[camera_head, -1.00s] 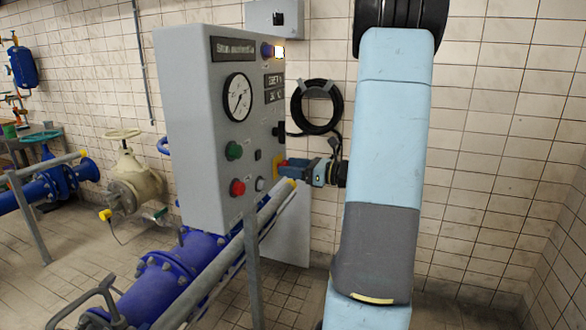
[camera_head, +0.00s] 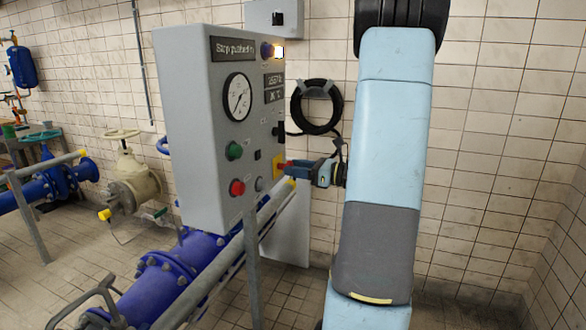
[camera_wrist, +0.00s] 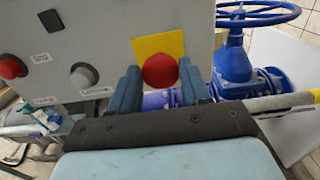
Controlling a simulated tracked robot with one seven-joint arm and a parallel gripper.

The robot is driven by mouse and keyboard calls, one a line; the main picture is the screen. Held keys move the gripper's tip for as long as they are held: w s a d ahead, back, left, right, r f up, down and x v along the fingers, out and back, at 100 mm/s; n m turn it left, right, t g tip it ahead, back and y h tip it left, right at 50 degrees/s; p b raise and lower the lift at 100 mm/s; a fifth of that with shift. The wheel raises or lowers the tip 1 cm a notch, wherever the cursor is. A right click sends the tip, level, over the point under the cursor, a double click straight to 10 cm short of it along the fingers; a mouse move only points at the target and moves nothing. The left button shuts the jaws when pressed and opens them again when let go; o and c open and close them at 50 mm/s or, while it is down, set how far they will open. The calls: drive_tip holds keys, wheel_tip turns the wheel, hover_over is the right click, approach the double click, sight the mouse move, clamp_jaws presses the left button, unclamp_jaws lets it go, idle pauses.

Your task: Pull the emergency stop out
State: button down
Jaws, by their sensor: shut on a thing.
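The emergency stop (camera_head: 288,165) is a red round knob on a yellow plate (camera_head: 279,160) on the grey control box's right-hand side. In the wrist view the red knob (camera_wrist: 161,70) stands in front of the yellow plate (camera_wrist: 147,45), between my two blue fingers. My gripper (camera_head: 291,168) reaches it from the right and is shut on the knob. In the wrist view my gripper (camera_wrist: 160,80) hides part of the knob's surroundings. The box's display (camera_head: 233,50) appears to read "Stop pushed in".
The control box (camera_head: 195,130) carries a gauge, a green button (camera_head: 233,150) and a red button (camera_head: 237,187). A grey rail (camera_head: 255,225) and blue pipes (camera_head: 165,275) run below. A coiled black hose (camera_head: 316,107) hangs on the tiled wall behind.

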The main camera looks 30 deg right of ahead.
drive_tip(key=shift+d, duration=0.25)
drive_tip(key=c, duration=0.9)
unclamp_jaws()
drive_tip(key=shift+s, duration=0.1)
drive_tip(key=o, duration=0.3)
drive_tip(key=v, duration=1.3)
drive_tip(key=shift+s+d, duration=0.25)
drive_tip(key=shift+s, duration=0.05)
